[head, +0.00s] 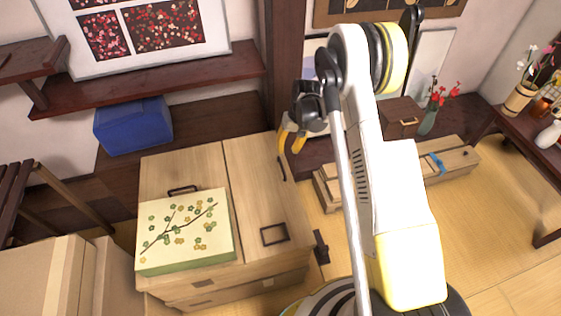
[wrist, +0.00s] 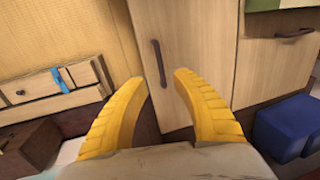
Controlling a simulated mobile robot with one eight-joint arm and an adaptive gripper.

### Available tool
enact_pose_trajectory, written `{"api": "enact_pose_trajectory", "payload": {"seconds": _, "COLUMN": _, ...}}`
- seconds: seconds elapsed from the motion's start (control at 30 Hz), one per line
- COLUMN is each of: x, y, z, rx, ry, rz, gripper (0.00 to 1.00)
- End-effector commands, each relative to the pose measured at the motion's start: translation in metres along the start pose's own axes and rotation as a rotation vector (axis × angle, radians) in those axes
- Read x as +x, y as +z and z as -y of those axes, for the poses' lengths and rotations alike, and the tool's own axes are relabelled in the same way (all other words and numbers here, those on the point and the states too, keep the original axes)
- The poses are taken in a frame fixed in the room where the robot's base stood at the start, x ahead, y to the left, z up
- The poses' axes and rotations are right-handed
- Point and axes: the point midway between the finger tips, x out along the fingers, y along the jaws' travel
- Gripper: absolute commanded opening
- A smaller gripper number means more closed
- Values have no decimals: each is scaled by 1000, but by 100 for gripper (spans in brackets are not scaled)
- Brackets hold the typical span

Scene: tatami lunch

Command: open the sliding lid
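A pale wooden chest (head: 180,160) has two lid panels on top, split by a seam. The right panel (head: 250,185) has a dark bar handle (head: 282,168) near its far right edge and a dark square pull (head: 274,234) near its front. In the wrist view this panel (wrist: 195,60) lies beyond my fingers, its bar handle (wrist: 160,62) ahead of the gap between them. No opening shows between the panels. My gripper (head: 290,150) is open and empty at the chest's far right corner, apart from the handle in the wrist view. Yellow fingertips (wrist: 158,75) are spread.
A flowered box (head: 185,230) rests on the left panel beside its dark handle (head: 183,189). A blue box (head: 133,125) stands behind. A long wooden box with a blue strap (head: 455,160) and a small brown box (head: 400,118) stand right. Tatami (head: 490,220) is clear at right.

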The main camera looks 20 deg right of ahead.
Motion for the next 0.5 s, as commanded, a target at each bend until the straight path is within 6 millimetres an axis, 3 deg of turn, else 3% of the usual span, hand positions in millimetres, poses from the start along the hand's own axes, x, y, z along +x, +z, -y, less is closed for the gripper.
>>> {"api": "enact_pose_trajectory", "payload": {"seconds": 0.3, "x": 66, "y": -1, "z": -1, "rx": -1, "ry": 0, "rz": -1, "gripper": 32}}
{"api": "enact_pose_trajectory", "payload": {"seconds": 0.5, "x": 91, "y": -1, "z": 0, "rx": 0, "ry": 1, "rz": -1, "gripper": 32}}
